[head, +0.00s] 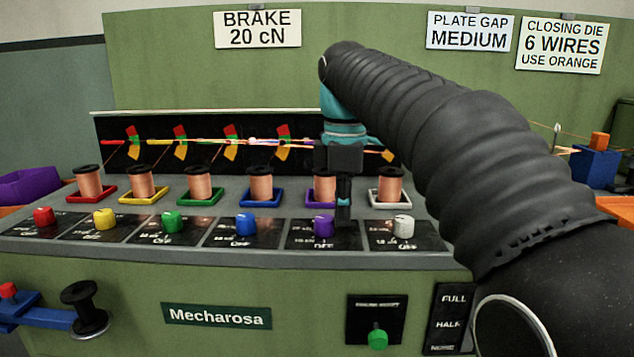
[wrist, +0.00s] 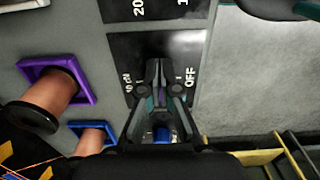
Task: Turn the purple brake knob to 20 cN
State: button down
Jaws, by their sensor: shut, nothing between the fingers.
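The purple brake knob (head: 323,225) stands on its black dial plate (head: 335,241) at the front of the sloped panel. Its pointer and most markings are too small to read in the head view. My gripper (head: 343,212) points down just right of the knob in that view; I cannot tell whether it touches. In the wrist view my gripper (wrist: 157,66) is shut and empty over the dial plate (wrist: 187,50), between the "10 cN" and "OFF" markings. The fingers hide the purple knob there. A sign (head: 257,28) above reads "BRAKE 20 cN".
The blue knob (head: 246,224) and white knob (head: 403,226) flank the purple one. The copper spool in the purple tray (wrist: 90,88) stands behind it. Red, yellow and green knobs sit farther left. My arm covers the panel's right side.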

jog(key=shift+s, duration=0.15)
jog(key=shift+s+d+r+p, duration=0.1)
jog(key=shift+d+p, duration=0.25)
jog(key=shift+r, duration=2.95)
jog(key=s+d+f+m+t, duration=0.1)
jog(key=s+d+f+m, duration=0.1)
jog(key=s, duration=0.1)
jog(key=s+d+f+m, duration=0.2)
jog(key=f+m, duration=0.1)
jog(key=s+d+f+m+t, duration=0.1)
jog(key=s+d+f+m, duration=0.1)
jog(key=s+f+m, duration=0.1)
jog(key=shift+s+d+t, duration=0.2)
jog(key=shift+s+t, duration=0.1)
jog(key=shift+s, duration=0.05)
jog(key=s+d+f+m+t, duration=0.3)
jog(key=s+f+m, duration=0.6)
jog(key=f, duration=0.7)
jog(key=shift+s+d+f+m, duration=0.3)
jog(key=shift+s+d, duration=0.4)
jog(key=shift+s, duration=0.45)
